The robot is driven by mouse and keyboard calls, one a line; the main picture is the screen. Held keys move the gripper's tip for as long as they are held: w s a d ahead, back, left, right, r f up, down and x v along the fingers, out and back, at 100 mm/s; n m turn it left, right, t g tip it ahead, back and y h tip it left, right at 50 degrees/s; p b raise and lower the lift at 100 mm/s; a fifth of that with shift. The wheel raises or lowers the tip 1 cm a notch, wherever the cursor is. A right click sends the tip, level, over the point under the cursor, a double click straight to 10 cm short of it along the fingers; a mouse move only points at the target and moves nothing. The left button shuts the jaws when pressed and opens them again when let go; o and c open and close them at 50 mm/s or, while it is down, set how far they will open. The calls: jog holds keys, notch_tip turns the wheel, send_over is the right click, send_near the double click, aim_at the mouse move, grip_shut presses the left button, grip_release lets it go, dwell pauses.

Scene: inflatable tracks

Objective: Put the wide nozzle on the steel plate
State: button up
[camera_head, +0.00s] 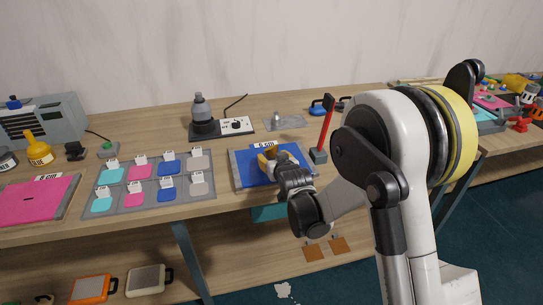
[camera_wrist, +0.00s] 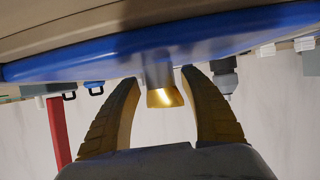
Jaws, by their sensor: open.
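The wide nozzle (camera_wrist: 165,97) shows in the wrist view with a gold flared end and a grey stem. It stands against the blue mat (camera_head: 245,178), which spans the top of the upside-down wrist view (camera_wrist: 220,40). My gripper (camera_head: 272,154) is over this mat. In the wrist view its fingers (camera_wrist: 160,100) are open, one on each side of the nozzle, with gaps between. In the head view my gripper hides the nozzle. A flat grey plate (camera_head: 292,123), apparently the steel plate, lies behind the mat with a small pale object on it.
A red-handled tool (camera_head: 327,130) stands upright right of the mat. A soldering-type station (camera_head: 205,125) stands behind, left of the plate. A grey tray of coloured pads (camera_head: 150,208) and a pink mat (camera_head: 40,200) lie to the left. A blue-handled item (camera_head: 320,107) lies behind right.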

jog(key=p+v, duration=0.2)
jog(key=v, duration=0.8)
jog(key=shift+s+r+p, duration=0.2)
jog(key=shift+s+p, duration=0.1)
jog(key=s+d+r+m+g+h, duration=0.1)
jog(key=s+d+r+g, duration=0.1)
jog(key=s+d+r, duration=0.3)
jog(key=s+d+r+m+g+h, duration=0.1)
jog(key=s+d+r, duration=0.4)
jog(key=s+d, duration=0.5)
jog(key=s+g+h, duration=0.1)
jog(key=s, duration=0.2)
jog(key=shift+r, duration=0.25)
jog(key=shift+o, duration=1)
jog(key=s+d+m+g, duration=0.1)
jog(key=s+d+g, duration=0.1)
jog(key=s, duration=0.9)
jog(key=shift+s+d+f+h, duration=0.15)
jog(key=shift+d+f+h, duration=0.3)
jog(key=shift+d, duration=0.45)
